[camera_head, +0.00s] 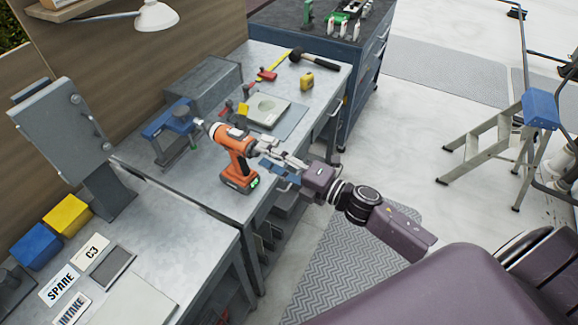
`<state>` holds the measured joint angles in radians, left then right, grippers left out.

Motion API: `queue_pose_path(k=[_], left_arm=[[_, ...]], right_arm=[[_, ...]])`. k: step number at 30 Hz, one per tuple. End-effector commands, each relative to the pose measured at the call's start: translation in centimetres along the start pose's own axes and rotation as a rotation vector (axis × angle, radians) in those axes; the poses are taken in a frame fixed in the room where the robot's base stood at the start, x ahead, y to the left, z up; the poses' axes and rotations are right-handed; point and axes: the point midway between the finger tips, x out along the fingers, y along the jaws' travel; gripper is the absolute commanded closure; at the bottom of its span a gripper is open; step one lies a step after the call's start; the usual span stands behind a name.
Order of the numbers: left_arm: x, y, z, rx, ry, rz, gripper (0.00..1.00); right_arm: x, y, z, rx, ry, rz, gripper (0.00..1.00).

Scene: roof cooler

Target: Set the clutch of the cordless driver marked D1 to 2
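An orange and black cordless driver (238,147) stands upright on its battery at the right edge of the grey metal bench. Its nose points left, towards the back of the bench. No D1 mark or clutch number is readable at this size. My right gripper (268,153) is at the driver's rear and handle side, coming in from the right. Its fingers overlap the driver in the picture, and I cannot tell whether they touch or grip it. My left gripper is not in view.
A blue vise (172,128) stands behind the driver. A stepladder (507,130) stands on the floor at right.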

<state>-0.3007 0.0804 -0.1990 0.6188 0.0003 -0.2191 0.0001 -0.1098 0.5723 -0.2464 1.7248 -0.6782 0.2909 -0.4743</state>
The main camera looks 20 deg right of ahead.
Motion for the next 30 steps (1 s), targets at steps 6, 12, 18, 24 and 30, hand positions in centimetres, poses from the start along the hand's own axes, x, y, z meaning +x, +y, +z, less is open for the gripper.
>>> queue_pose_path(k=[6,12,18,24,30], left_arm=[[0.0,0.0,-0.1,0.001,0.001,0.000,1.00],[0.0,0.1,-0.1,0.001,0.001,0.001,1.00],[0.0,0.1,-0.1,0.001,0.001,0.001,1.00],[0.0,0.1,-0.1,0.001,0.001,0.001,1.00],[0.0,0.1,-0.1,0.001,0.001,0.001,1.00]], right_arm=[[-4.1,-0.2,-0.1,0.001,0.000,-0.006,0.61],[-7.6,-0.2,0.0,0.002,-0.001,-0.005,0.61],[-9.9,-0.1,0.0,0.000,-0.001,-0.004,0.61],[-10.7,0.0,0.1,-0.001,-0.001,-0.002,0.61],[-10.7,0.0,0.1,-0.001,-0.001,-0.001,0.61]])
